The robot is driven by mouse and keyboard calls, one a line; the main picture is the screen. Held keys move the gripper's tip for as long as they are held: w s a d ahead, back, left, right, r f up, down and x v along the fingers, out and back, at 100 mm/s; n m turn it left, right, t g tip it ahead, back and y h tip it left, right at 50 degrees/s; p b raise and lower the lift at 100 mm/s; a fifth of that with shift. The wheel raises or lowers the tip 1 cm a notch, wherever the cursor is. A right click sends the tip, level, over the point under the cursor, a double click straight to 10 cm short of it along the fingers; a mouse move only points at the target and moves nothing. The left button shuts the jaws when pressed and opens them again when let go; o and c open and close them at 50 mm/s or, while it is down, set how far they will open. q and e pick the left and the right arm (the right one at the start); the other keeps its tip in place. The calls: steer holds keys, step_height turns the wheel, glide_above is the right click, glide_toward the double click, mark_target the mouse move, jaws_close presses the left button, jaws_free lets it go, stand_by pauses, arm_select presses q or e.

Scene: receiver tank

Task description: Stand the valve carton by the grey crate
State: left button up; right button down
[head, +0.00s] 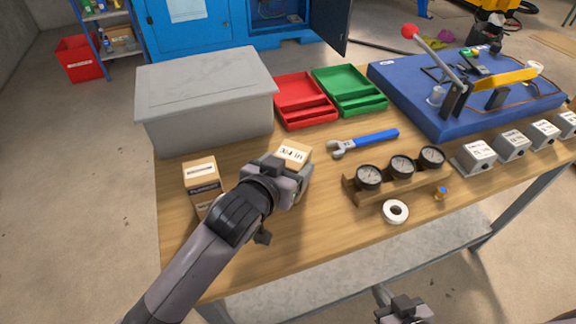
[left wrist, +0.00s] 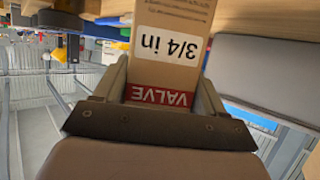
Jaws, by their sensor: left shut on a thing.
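The valve carton (head: 293,153) is a tan box with a white "3/4 in" label. In the left wrist view, the carton (left wrist: 168,50) also shows a red "VALVE" band, and the lettering appears upside down. My left gripper (head: 286,178) is shut on it, with a finger on each side. The carton is to the right of the grey crate's (head: 205,95) near right corner, apart from it. Its lower part is hidden by my gripper, so I cannot tell whether it touches the table. My right gripper (head: 404,310) is at the bottom edge; its fingertips are unclear.
Another tan carton (head: 201,180) with a dark band stands before the crate. Red (head: 303,101) and green (head: 349,90) trays, a blue wrench (head: 365,141), a gauge block (head: 398,181) and a white tape roll (head: 395,211) lie rightward. Bare wood lies between crate and gripper.

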stand_by(0.3)
arm_select(q)
steer(key=o, duration=1.4)
steer(key=shift+f, duration=0.1)
steer(key=shift+r, duration=0.25)
steer(key=v, duration=1.2)
steer(key=shift+f+p, duration=0.15)
steer(key=shift+p, duration=0.2)
steer(key=shift+a, duration=0.1)
